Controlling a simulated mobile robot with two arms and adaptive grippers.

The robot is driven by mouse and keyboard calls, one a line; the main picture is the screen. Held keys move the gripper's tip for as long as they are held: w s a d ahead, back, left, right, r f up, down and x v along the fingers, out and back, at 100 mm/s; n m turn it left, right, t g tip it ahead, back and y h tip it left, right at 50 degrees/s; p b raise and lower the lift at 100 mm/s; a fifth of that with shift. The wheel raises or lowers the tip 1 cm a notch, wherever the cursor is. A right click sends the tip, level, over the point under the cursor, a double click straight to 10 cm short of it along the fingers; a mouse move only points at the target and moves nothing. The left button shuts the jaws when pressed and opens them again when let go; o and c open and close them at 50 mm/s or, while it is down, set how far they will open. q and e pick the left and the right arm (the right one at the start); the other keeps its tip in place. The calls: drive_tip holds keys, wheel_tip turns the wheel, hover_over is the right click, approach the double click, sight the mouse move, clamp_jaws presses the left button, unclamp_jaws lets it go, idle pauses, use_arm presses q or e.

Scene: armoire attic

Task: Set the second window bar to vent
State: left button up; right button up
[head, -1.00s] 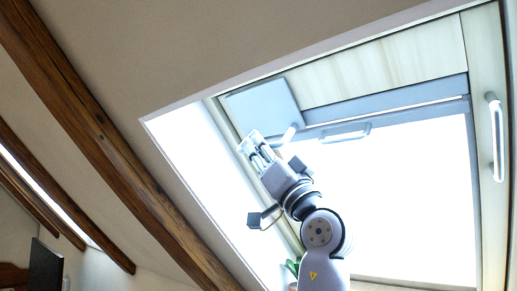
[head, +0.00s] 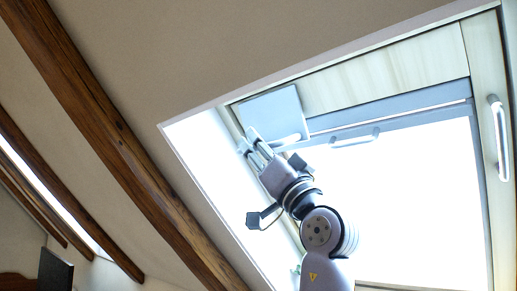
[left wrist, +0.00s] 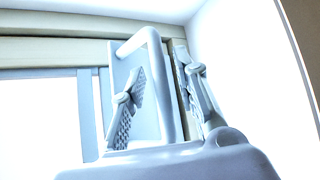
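My left gripper (head: 256,143) is raised at the upper left corner of the bright skylight, in front of a square grey plate (head: 278,108). A short pale bar (head: 290,139) juts out beside the fingers. In the left wrist view the two fingers of the left gripper (left wrist: 164,95) stand apart. The long leg of a white bar handle (left wrist: 163,70) runs between them, in front of the plate (left wrist: 141,112); a gap shows around it. Which bar the task calls second is not marked. My right gripper is not in view.
Another pale bar (head: 355,138) sits on the window's upper rail, and a white upright handle (head: 498,137) is on the right frame. Dark wooden beams (head: 122,140) cross the sloped ceiling at left. The white window reveal (head: 215,165) lies close left of the gripper.

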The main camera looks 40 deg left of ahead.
use_arm(q)
drive_tip(key=v, duration=1.2)
idle(0.5)
